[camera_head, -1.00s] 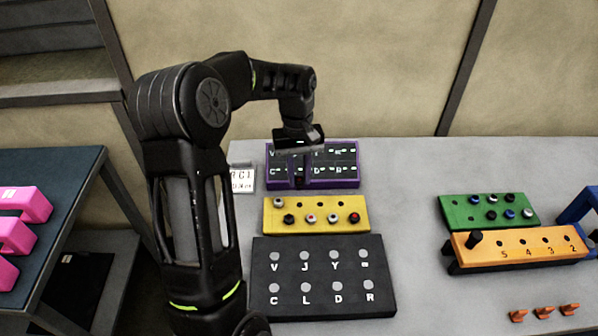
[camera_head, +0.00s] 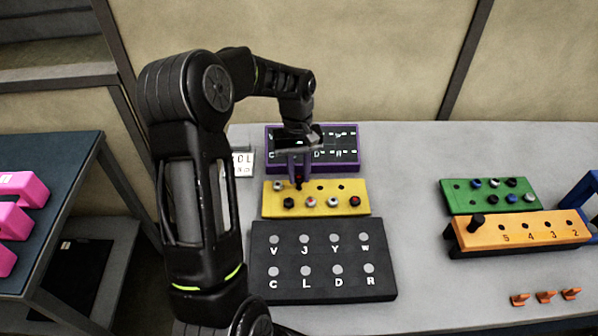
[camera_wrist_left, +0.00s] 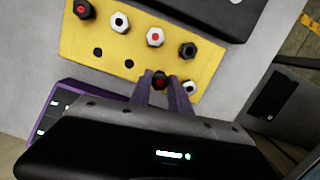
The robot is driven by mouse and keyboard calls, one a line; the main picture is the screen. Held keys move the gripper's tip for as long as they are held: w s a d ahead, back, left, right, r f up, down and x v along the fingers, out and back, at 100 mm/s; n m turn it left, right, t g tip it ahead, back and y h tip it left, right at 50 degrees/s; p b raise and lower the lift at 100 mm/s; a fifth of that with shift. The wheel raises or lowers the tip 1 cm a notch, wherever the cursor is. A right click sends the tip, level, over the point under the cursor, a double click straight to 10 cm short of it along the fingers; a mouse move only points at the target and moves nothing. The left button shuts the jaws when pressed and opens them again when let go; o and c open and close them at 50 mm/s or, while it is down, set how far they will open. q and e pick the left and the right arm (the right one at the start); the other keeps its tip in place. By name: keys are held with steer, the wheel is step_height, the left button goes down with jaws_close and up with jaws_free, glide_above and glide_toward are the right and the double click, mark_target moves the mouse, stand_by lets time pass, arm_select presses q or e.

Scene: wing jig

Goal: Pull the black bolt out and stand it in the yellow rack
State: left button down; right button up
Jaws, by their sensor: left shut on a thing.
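My left gripper (camera_head: 298,176) is shut on a black bolt with a red dot on its head, seen between the fingers in the left wrist view (camera_wrist_left: 159,80). The gripper is over the back row of the yellow rack (camera_head: 359,200). The bolt lines up with the second back-row place from the left; I cannot tell whether its tip is in the hole. A white-topped bolt (camera_head: 277,186) stands just left of it. Two empty holes are to its right. Several black and white bolts fill the front row. My right gripper is not in view.
A purple panel (camera_head: 345,168) stands behind the rack, and a black lettered panel (camera_head: 322,310) in front. At right are a green rack (camera_head: 460,206) with bolts, an orange block (camera_head: 520,240) with a black knob, and orange pieces (camera_head: 545,297).

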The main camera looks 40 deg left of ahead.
arm_select(q)
steer(key=shift+f, duration=0.1)
stand_by(0.3)
steer(key=shift+f+b, duration=0.9)
steer(key=shift+f, duration=0.25)
steer(key=c, duration=1.1)
jaws_free()
steer(key=shift+c, duration=0.2)
